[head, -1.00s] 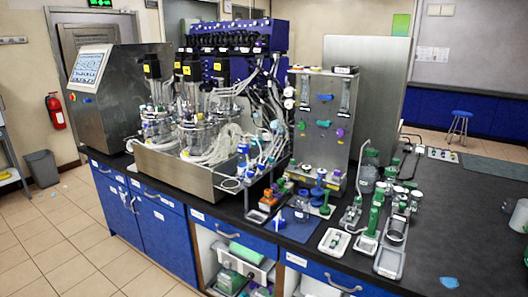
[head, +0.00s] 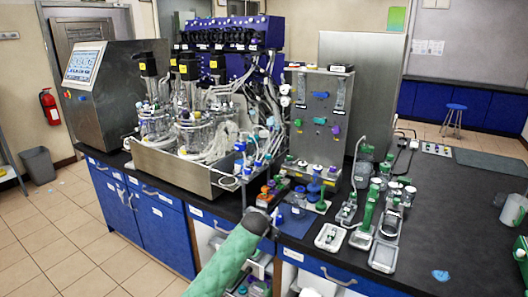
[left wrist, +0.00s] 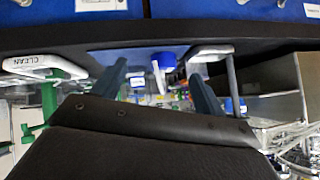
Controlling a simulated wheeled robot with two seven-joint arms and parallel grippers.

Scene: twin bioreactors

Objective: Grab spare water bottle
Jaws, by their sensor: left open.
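I cannot tell for sure which container is the spare water bottle. A blue-capped vessel (head: 314,190) stands among small bottles at the foot of the steel panel. A blue cap also shows between my fingers in the left wrist view (left wrist: 164,61); I cannot tell whether it is the same one. My left gripper (head: 274,215) reaches over the bench's front edge on a green-sleeved arm, near a blue mat (head: 294,224). In the left wrist view its fingers (left wrist: 158,78) are apart, with nothing visibly held. My right gripper is not in view.
The steel panel (head: 318,112) and the bioreactor tray (head: 182,168) stand behind and left. Several green and white fittings in trays (head: 384,256) lie to the right. In the left wrist view, a CLEAN label (left wrist: 42,65) is at left. The bench's right part (head: 455,220) is mostly clear.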

